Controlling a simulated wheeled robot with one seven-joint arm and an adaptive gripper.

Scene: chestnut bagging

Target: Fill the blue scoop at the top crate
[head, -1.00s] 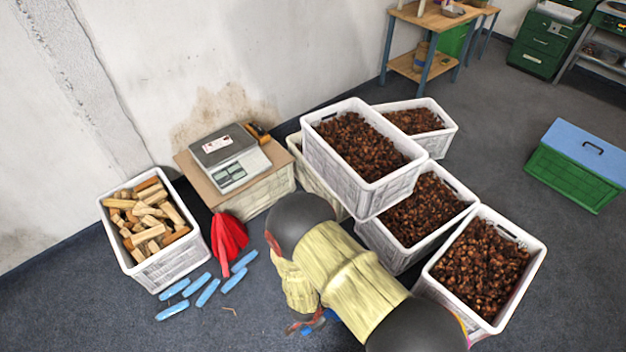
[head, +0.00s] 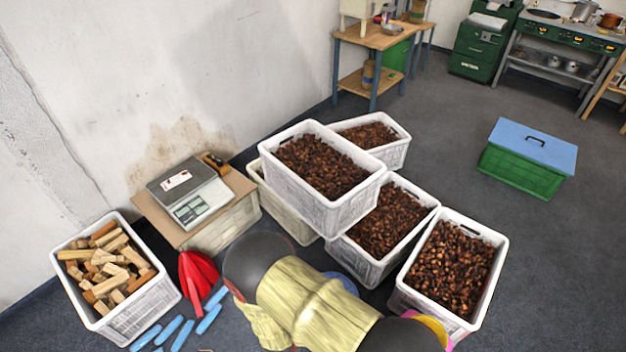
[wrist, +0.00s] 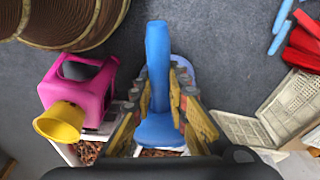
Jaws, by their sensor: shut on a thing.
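My gripper (wrist: 160,112) is shut on the blue scoop (wrist: 157,55) in the wrist view, with fingers on both sides of it. Whether the scoop holds any chestnuts cannot be told. In the head view my arm hides the gripper, and a bit of blue (head: 342,281) behind the arm may be the scoop. The top crate (head: 312,205) is white, full of brown chestnuts, and stacked above other crates in the middle. The arm is in front of and below the top crate in the picture.
More chestnut crates stand behind, right (head: 360,260) and front right (head: 425,305). A pink item (wrist: 75,85) and a yellow item (wrist: 60,122) are near the gripper.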

